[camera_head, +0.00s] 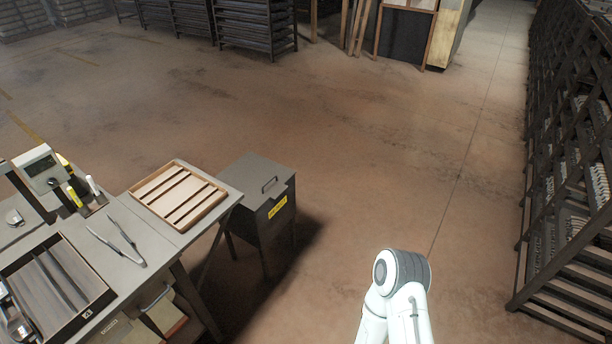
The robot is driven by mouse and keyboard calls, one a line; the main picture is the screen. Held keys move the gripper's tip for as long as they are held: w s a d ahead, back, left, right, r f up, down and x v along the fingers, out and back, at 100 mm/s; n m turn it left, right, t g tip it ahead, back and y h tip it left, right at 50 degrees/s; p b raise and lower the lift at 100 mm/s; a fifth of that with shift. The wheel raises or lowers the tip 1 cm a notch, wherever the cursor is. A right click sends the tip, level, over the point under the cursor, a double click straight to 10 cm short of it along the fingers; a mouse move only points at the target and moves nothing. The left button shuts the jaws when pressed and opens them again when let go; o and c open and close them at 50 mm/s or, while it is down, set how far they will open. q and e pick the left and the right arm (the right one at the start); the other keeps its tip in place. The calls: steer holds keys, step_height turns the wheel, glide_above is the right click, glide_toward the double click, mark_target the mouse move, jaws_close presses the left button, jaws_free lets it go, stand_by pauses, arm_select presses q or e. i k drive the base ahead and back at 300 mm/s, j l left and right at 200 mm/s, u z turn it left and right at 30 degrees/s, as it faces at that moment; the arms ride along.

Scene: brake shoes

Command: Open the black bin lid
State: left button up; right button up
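A dark grey-black bin (264,216) on legs stands on the floor beside the right end of the workbench. Its flat lid (257,179) is closed and has a small handle (269,184) on top. A yellow label (277,207) is on its front side. A white and grey link of my arm shows at the bottom, right of the bin and apart from it. Neither of my grippers is in view.
The grey workbench (165,240) at the left holds a slatted wooden tray (179,195), tongs (121,243), a dark tray (55,284) and a scale (42,168). A dark rack (570,170) lines the right. Open floor lies between bin and rack.

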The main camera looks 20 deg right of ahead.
mark_target(260, 178)
steer(key=z, duration=0.3)
steer(key=i+l+u, duration=0.1)
steer(key=u, duration=0.5)
steer(key=i+l+u, duration=0.45)
steer(key=l, duration=0.15)
steer(key=l+u, duration=0.2)
steer(key=i+l, duration=0.15)
steer(key=l, duration=0.25)
steer(key=i+l+u, duration=0.15)
steer(key=l, duration=0.2)
steer(key=i+l, duration=0.1)
steer(key=l, duration=0.3)
